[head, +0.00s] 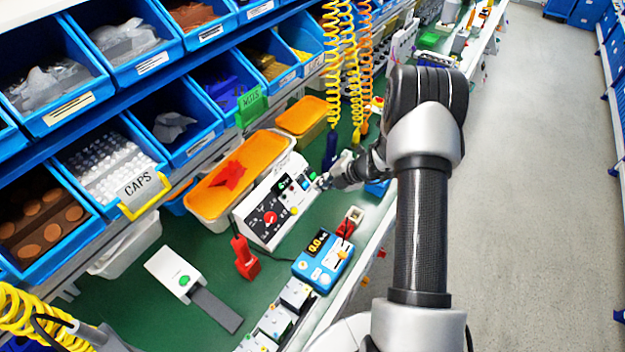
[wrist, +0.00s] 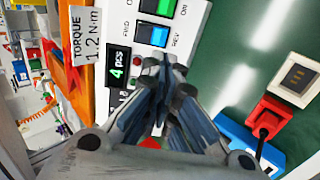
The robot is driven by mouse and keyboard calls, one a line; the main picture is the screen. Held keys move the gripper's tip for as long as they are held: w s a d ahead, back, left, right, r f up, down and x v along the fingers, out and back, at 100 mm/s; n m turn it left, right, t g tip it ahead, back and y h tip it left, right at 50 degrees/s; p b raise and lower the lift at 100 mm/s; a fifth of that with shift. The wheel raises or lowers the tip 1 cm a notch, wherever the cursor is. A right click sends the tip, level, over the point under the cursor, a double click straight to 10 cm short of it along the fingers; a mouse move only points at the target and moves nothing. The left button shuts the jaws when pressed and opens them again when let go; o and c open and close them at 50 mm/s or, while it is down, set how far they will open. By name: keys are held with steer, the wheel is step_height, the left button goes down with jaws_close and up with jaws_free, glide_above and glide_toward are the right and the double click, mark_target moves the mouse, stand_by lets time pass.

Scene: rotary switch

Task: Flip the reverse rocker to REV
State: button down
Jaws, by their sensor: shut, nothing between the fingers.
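The white control panel (head: 265,205) stands tilted on the green bench, with a red knob on its face. In the wrist view the blue rocker (wrist: 152,35) sits in the panel (wrist: 189,15) beside printing that seems to read REV. I cannot tell which side of it is pressed in. A green rocker (wrist: 158,7) marked ON is above it. My gripper (wrist: 165,66) is shut and empty, its tips just below the blue rocker in the picture; contact is unclear. In the head view my gripper (head: 323,181) is at the panel's right end.
An orange tray (head: 240,172) with a red piece lies behind the panel. A blue device with a display (head: 322,260) and a red holder (head: 244,257) stand in front. Coiled yellow hoses (head: 338,60) hang close to my arm. Blue bins (head: 50,75) line the left.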

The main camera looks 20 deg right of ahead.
steer(key=s+f+p+v, duration=0.1)
steer(key=v, duration=0.5)
steer(key=shift+s+d+r, duration=0.2)
steer(key=shift+d+r, duration=0.1)
steer(key=shift+d, duration=0.2)
steer(key=s+a+r+n+g+b, duration=0.1)
steer(key=s+a+r+n, duration=0.3)
steer(key=a+r+n, duration=0.6)
steer(key=s+a+r+n+g+b, duration=0.1)
steer(key=s+a+r+n+g, duration=0.3)
steer(key=r+n, duration=0.6)
steer(key=s+a+r+n+t+h+b, duration=0.1)
steer(key=s+r+n+h, duration=0.1)
steer(key=s+n, duration=0.8)
steer(key=s+a+r+n+t+h+b, duration=0.1)
steer(key=s+a+r+n+h, duration=0.1)
steer(key=s+n, duration=0.9)
steer(key=r+n, duration=0.1)
steer(key=n, duration=0.5)
steer(key=shift+s+a+r+t+h, duration=0.15)
steer(key=shift+s+a+t+h, duration=0.05)
steer(key=shift+a+t+h, duration=0.1)
